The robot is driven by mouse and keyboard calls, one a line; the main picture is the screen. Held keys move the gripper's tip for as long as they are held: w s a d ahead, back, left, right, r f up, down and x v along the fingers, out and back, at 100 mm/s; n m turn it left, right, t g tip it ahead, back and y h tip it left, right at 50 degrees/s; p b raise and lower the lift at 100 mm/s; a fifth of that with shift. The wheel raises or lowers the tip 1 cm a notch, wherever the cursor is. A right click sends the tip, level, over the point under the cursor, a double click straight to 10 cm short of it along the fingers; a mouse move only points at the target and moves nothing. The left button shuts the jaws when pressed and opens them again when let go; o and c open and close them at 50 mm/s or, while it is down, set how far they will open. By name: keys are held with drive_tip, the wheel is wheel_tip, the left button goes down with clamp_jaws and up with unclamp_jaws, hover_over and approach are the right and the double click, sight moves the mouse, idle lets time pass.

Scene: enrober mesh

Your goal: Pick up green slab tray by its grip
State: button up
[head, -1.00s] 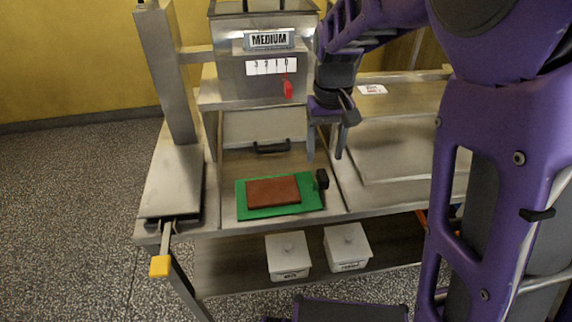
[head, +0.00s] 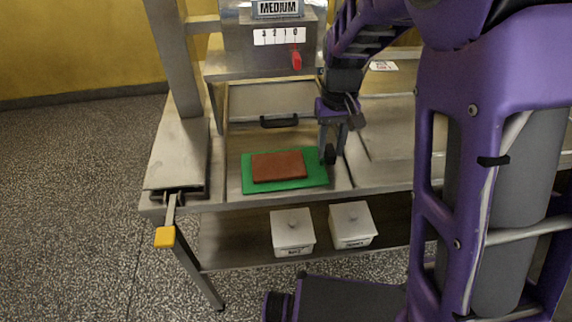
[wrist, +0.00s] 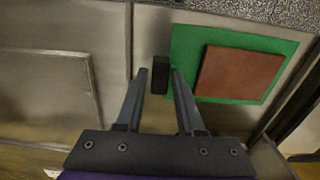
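The green slab tray (head: 249,184) lies flat on the steel bench with a brown slab (head: 278,166) on it. Its black grip (head: 330,154) stands at the tray's right edge. In the wrist view the green tray (wrist: 184,55) is at upper right, with the slab (wrist: 238,73) on it. The black grip (wrist: 160,74) lies between and just beyond my open fingertips (wrist: 157,72). The left finger is close beside the grip; I cannot tell whether it touches. In the head view my gripper (head: 332,150) is over the grip, pointing down, and partly hides it.
A closed steel hatch with a dark handle (head: 279,121) is behind the tray. A red lever (head: 297,60) is on the machine above. A yellow-ended lever (head: 165,237) sticks out at left. Two lidded white bins (head: 292,232) (head: 351,224) stand on the lower shelf.

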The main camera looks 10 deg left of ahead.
clamp_jaws()
drive_tip(key=shift+r, duration=0.1)
